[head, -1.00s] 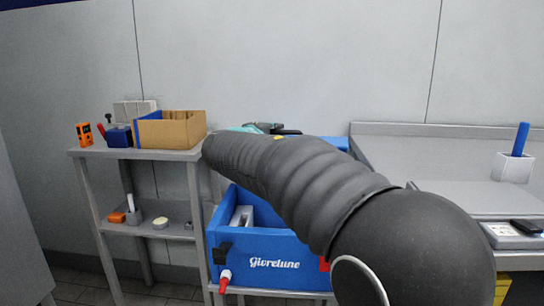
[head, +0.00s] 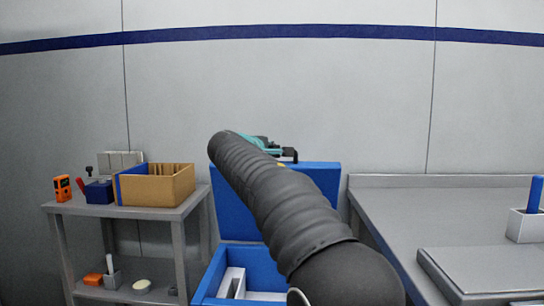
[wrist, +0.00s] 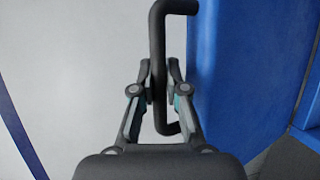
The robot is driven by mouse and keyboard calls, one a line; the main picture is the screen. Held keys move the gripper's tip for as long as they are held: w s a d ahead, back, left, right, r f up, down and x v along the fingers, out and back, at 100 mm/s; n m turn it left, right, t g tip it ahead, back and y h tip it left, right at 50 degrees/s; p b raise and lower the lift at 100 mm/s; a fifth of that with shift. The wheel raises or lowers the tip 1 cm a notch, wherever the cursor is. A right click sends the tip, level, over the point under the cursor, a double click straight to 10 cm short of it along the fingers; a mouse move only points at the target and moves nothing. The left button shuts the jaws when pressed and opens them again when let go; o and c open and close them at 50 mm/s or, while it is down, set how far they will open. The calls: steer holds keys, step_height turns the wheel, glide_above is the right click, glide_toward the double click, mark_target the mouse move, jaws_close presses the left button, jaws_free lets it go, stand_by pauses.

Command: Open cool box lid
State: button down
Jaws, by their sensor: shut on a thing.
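The blue cool box (head: 212,284) stands between the shelf and the bench, its inside showing with a light grey piece in it. Its blue lid (head: 232,208) stands raised, roughly upright, at the back of the box. The lid also fills the right of the wrist view (wrist: 245,70). A black bar handle (wrist: 157,38) sticks out from the lid. My gripper (wrist: 159,78) is shut on this handle, one finger on each side. In the head view my dark ribbed arm hides part of the lid and box, and my gripper shows only in part.
A grey shelf (head: 130,214) at the left holds a cardboard box (head: 158,190), an orange device (head: 62,188) and small items. A grey bench (head: 400,215) at the right carries a flat grey case (head: 480,272) and a holder with a blue-handled tool (head: 527,224). A wall is behind.

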steer(key=shift+g+y, duration=0.3)
steer(key=shift+g, duration=0.4)
steer(key=shift+w+d+r, duration=0.1)
steer(key=shift+w+r, duration=0.05)
steer(key=shift+w, duration=0.6)
steer(key=shift+w+d+r, duration=0.1)
steer(key=shift+w+r, duration=0.05)
steer(key=shift+w, duration=0.65)
steer(key=shift+w+d+r, duration=0.1)
steer(key=shift+w+r, duration=0.05)
steer(key=shift+w, duration=0.7)
steer(key=c, duration=1.2)
jaws_free()
steer(key=shift+a, duration=0.1)
steer(key=v, duration=1.2)
